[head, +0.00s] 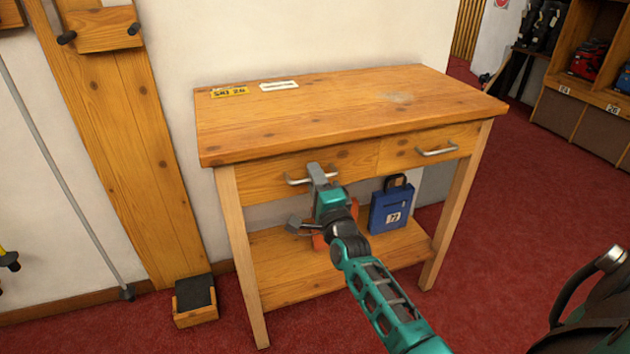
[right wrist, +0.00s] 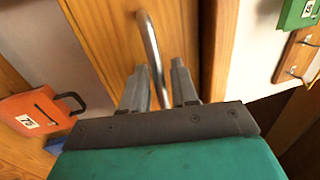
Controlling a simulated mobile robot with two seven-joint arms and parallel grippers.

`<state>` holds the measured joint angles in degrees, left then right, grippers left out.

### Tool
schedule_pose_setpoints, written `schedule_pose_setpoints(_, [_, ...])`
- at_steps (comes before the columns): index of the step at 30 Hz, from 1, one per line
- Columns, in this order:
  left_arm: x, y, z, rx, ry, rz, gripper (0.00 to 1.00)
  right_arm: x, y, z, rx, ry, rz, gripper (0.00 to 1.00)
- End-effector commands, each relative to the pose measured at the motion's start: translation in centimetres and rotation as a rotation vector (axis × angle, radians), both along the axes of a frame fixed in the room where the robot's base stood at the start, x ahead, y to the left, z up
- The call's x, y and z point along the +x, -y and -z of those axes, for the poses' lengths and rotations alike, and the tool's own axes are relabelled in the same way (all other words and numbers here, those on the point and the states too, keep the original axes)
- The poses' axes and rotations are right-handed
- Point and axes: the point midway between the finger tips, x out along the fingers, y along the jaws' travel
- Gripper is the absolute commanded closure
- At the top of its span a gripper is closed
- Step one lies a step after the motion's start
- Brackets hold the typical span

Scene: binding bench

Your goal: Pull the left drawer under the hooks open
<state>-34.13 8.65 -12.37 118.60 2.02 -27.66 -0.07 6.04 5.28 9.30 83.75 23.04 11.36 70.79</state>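The wooden bench (head: 350,105) has two drawers side by side under its top. The left drawer (head: 262,185) looks closed, its front flush with the frame. Its metal bar handle (head: 297,181) also shows in the right wrist view (right wrist: 149,38). My right gripper (head: 317,174) is at this handle. In the right wrist view my right gripper's fingers (right wrist: 161,85) stand apart on either side of the bar, with a narrow gap showing. Contact with the bar is not clear. A wooden board with dark hooks (head: 103,31) is on the wall at upper left.
The right drawer (head: 410,148) is closed. A blue case (head: 391,208) and a partly hidden orange case (right wrist: 38,110) are on the lower shelf (head: 280,275). A small wooden block (head: 195,312) is on the floor at left.

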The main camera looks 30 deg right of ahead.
Motion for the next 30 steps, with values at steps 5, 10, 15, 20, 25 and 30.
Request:
schedule_pose_setpoints(5, [0.33, 0.16, -0.37, -0.007, 0.008, -0.004, 0.57, 0.07, 0.04, 0.03, -0.001, -0.001, 0.000, 0.71])
schedule_pose_setpoints(10, [0.49, 0.18, -0.51, -0.008, 0.012, -0.005, 0.57, 0.05, 0.02, 0.02, -0.001, -0.001, 0.000, 0.80])
schedule_pose_setpoints(15, [0.48, 0.17, -0.50, -0.008, 0.012, -0.005, 0.57, 0.04, 0.02, 0.02, 0.000, -0.001, 0.000, 0.96])
schedule_pose_setpoints(20, [0.46, 0.15, -0.48, -0.006, 0.012, -0.003, 0.57, 0.04, 0.01, 0.03, 0.000, -0.001, 0.000, 1.00])
schedule_pose_setpoints(25, [0.40, 0.04, -0.43, -0.002, 0.011, 0.000, 0.57, 0.03, 0.00, 0.04, 0.000, -0.001, 0.000, 1.00])
schedule_pose_setpoints(30, [0.27, 0.00, -0.35, 0.000, 0.008, 0.001, 0.57, 0.01, -0.01, 0.04, 0.000, -0.001, 0.000, 1.00])
